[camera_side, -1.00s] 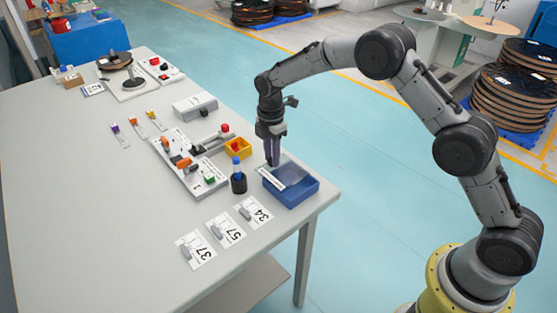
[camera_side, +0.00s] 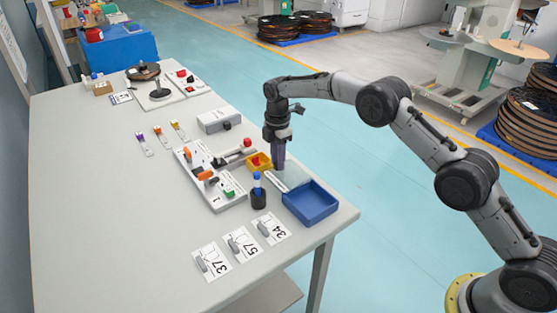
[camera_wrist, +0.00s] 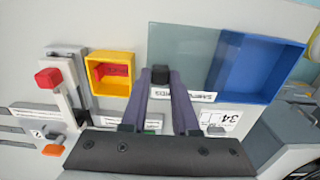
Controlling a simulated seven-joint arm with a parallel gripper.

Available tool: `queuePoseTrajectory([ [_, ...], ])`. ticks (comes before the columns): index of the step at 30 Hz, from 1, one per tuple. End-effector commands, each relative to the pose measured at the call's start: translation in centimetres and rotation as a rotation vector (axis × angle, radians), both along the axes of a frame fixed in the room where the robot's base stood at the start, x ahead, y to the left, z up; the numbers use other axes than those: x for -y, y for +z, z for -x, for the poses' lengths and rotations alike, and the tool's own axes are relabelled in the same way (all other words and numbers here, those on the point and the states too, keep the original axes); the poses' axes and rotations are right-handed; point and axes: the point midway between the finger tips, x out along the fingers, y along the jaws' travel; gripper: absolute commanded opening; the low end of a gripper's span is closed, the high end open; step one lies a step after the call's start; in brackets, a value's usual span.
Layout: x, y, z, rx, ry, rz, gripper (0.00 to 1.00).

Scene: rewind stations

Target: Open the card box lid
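The blue card box (camera_side: 322,214) sits at the table's right edge with its top uncovered, and its inside looks empty. It also shows in the wrist view (camera_wrist: 262,99). Its clear lid (camera_wrist: 195,50) lies beside the box, on the side toward the yellow bin, with a white label strip along one edge. The lid shows faintly in the side view (camera_side: 294,178). My gripper (camera_side: 279,168) points down at the lid's labelled end. In the wrist view its fingers (camera_wrist: 160,76) close around a small black knob, which appears to belong to the lid.
A dark holder with a blue-topped marker (camera_side: 258,196) stands close to the gripper and box. A yellow bin (camera_side: 262,166) and a switch panel (camera_side: 225,190) are on the gripper's left. Numbered cards (camera_side: 240,245) lie in front. The table's left side is clear.

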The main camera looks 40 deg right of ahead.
Motion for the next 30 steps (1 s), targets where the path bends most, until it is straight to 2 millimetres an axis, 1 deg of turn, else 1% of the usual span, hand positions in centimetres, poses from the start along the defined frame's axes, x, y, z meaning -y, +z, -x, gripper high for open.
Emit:
queuePoseTrajectory([
  [1, -0.1, 0.2, -0.1, 0.004, 0.001, -0.001, 0.38],
  [4, 0.0, 0.1, 0.0, 0.003, 0.001, 0.000, 0.56],
  [5, 0.0, 0.1, 0.0, 0.002, 0.001, 0.000, 0.57],
  [13, 0.0, 0.0, 0.0, 0.000, 0.000, 0.001, 0.57],
  [17, 0.0, 0.8, 0.0, 0.002, 0.000, 0.001, 0.57],
  [20, 0.0, 2.3, -0.1, 0.004, 0.000, 0.000, 0.57],
  [30, 0.0, 9.5, -0.1, 0.005, 0.001, 0.000, 0.57],
])
